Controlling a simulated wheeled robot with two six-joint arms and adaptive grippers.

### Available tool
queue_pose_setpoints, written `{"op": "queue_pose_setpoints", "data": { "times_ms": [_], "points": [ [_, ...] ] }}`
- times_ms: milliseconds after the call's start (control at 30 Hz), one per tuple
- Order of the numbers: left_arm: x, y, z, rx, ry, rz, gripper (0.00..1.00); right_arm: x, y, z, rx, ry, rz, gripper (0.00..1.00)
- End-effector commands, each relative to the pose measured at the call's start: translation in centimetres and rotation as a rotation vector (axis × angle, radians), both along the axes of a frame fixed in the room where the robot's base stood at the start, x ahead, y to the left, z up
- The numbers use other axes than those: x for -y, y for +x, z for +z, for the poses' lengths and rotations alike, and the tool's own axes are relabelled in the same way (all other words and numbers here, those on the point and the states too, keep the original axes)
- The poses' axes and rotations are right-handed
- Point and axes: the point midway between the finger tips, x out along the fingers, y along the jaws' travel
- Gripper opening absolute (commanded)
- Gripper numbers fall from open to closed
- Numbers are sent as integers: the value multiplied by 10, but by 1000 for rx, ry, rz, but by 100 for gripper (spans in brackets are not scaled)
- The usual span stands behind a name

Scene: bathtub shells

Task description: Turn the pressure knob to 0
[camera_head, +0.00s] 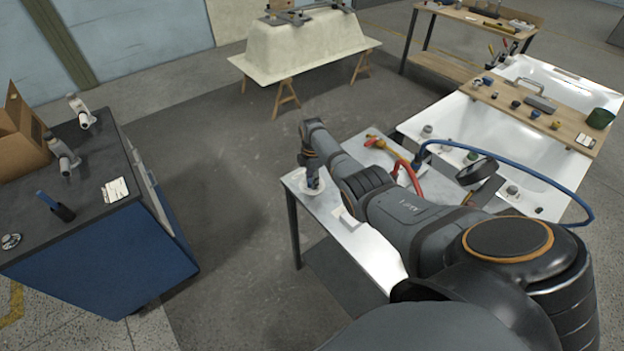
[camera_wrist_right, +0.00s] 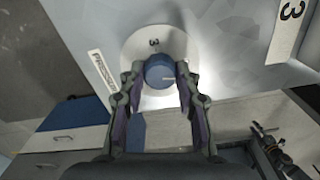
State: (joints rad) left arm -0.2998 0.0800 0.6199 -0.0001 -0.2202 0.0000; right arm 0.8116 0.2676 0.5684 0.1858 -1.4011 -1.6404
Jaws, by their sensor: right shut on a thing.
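A short pale line on the knob points right in the wrist view. A label reading "PRESSURE" (camera_wrist_right: 102,72) is beside the plate. My right gripper (camera_wrist_right: 160,75) is shut on the knob, one finger on each side. In the head view my right gripper (camera_head: 312,184) reaches down to the white plate at the left corner of the grey table (camera_head: 328,212). My left gripper is not in view.
A red hose (camera_head: 415,178) and a blue hose (camera_head: 555,176) run near the table. White tub shells (camera_head: 465,118) stand at right. A blue cabinet (camera_head: 110,262) stands at left, with clear floor between it and the table.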

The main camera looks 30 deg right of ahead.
Motion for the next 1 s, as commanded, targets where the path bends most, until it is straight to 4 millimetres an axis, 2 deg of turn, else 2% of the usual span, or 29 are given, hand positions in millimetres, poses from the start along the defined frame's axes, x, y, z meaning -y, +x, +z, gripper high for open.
{"op": "queue_pose_setpoints", "data": {
  "times_ms": [400,1000],
  "points": [
    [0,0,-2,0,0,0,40,1,0,0,1,-1,211,1],
    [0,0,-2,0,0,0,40,1,0,1,1,-1,253,1]
  ]
}}
